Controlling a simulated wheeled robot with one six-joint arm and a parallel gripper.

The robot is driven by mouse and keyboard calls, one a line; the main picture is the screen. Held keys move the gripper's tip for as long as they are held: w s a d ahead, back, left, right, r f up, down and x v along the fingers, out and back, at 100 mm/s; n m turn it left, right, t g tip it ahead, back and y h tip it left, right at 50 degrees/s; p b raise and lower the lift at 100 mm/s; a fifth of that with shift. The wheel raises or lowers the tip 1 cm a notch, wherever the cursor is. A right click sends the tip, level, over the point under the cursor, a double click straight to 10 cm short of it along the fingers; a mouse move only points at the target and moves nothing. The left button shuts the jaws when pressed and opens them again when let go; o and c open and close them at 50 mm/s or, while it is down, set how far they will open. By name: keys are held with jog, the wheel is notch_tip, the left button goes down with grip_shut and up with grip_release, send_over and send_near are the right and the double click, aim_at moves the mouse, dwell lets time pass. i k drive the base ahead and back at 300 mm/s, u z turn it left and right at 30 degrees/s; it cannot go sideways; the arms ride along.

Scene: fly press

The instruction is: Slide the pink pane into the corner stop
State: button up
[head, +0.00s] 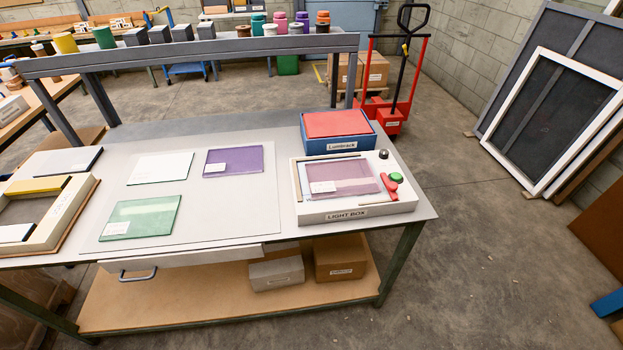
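The pink pane (350,175), clear with a small white label near its left front, lies flat on the light box (346,212) at the right of the table. A thin wooden strip (296,181) runs along the left side of the box's top, close to the pane's left edge. Another short strip (374,201) shows near the front right. These may form the corner stop, but I cannot tell clearly, nor whether the pane touches them. My gripper is not in view.
Green and red knobs (391,184) sit at the box's right side. A blue box with a red top (337,128) stands behind it. Green (140,218), white (160,168) and purple (233,161) panes lie on a pale mat left of it. A grey raised rail (190,56) spans the table's back.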

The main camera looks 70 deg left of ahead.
aim_at(352, 177)
jog(key=u, duration=2.4)
jog(key=k, duration=0.6)
jog(key=z, duration=0.25)
jog(key=i, duration=1.8)
jog(key=u, duration=0.9)
